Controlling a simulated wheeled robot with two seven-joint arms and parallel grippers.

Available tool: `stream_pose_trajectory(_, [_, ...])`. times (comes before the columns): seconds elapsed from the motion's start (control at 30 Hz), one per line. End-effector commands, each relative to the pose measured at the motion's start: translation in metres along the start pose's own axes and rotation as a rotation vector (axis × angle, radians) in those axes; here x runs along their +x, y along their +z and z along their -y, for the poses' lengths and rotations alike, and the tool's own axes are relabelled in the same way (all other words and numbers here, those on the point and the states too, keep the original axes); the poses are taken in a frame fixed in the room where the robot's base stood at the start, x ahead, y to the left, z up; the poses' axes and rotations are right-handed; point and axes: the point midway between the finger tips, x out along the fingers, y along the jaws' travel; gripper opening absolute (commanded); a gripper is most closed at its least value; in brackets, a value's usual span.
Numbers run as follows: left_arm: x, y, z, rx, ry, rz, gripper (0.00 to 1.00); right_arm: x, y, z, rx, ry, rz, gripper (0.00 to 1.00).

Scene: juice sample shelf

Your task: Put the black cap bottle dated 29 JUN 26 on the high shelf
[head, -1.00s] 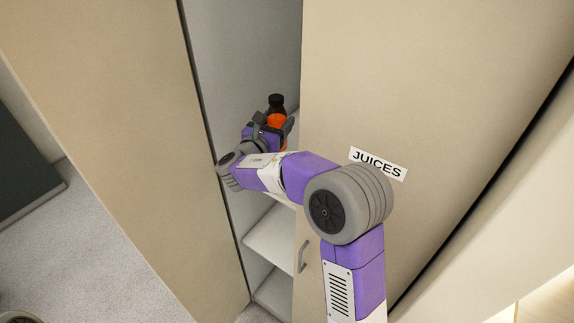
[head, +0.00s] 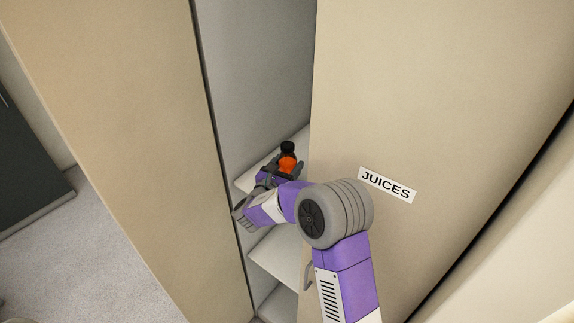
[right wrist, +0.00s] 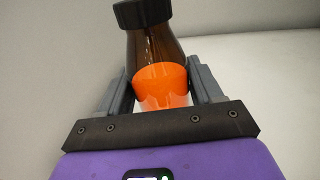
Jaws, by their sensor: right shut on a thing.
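A brown bottle (head: 287,162) with a black cap and an orange label is held by my right gripper (head: 283,170), inside the open cabinet at the level of the top visible shelf (head: 246,180). In the right wrist view the bottle (right wrist: 155,45) stands between the two fingers of the gripper (right wrist: 161,88), which are shut on it; it looks upright or slightly tilted. No date is readable on the label. I cannot tell whether the bottle's base touches the shelf. My left gripper is not in view.
The cabinet door (head: 430,110) with a JUICES sign (head: 387,185) stands to the right of the opening. A lower shelf (head: 278,255) shows empty where visible. A tall beige panel (head: 130,120) bounds the opening on the left, with grey floor beyond.

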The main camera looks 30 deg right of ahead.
Motion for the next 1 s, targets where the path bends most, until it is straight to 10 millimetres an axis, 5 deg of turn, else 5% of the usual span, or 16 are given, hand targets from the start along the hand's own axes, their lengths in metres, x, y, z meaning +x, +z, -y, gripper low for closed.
stream_pose_trajectory(0.13, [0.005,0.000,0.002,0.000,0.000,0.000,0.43,0.000,-0.004,0.000,0.001,0.000,0.002,0.24])
stream_pose_trajectory(0.17, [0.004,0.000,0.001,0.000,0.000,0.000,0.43,0.000,-0.003,0.000,0.000,0.000,0.000,0.70])
stream_pose_trajectory(0.3, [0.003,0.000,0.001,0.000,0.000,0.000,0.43,0.000,-0.003,0.000,0.000,0.000,0.000,0.90])
stream_pose_trajectory(0.7, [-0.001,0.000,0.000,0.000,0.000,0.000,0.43,-0.002,0.002,-0.001,0.000,0.001,0.000,0.90])
stream_pose_trajectory(1.0, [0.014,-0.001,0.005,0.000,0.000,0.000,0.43,-0.064,-0.001,-0.001,0.001,0.006,0.001,0.90])
